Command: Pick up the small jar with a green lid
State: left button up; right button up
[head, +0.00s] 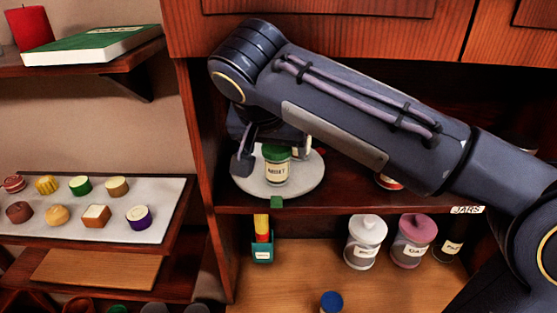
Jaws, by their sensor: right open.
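The small jar with a green lid (277,168) stands upright on a round white turntable-like plate (260,191) on the cabinet's upper shelf. It has a cream label. My right gripper (260,158) is open at the jar, with one finger showing to the jar's left. The other finger is hidden, so I cannot tell whether the fingers touch the jar. Another pale-labelled jar (302,148) shows partly behind it, under my arm. My left gripper is not in view.
A white canister (365,243) and a pink-lidded canister (412,241) stand on the level below. My right arm covers much of the upper shelf. The cabinet's side wall (201,170) stands close left. Small cakes sit on a white tray (95,228).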

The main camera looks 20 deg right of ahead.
jog(key=x, duration=0.4)
jog(key=shift+r, duration=0.1)
jog(key=c, duration=1.2)
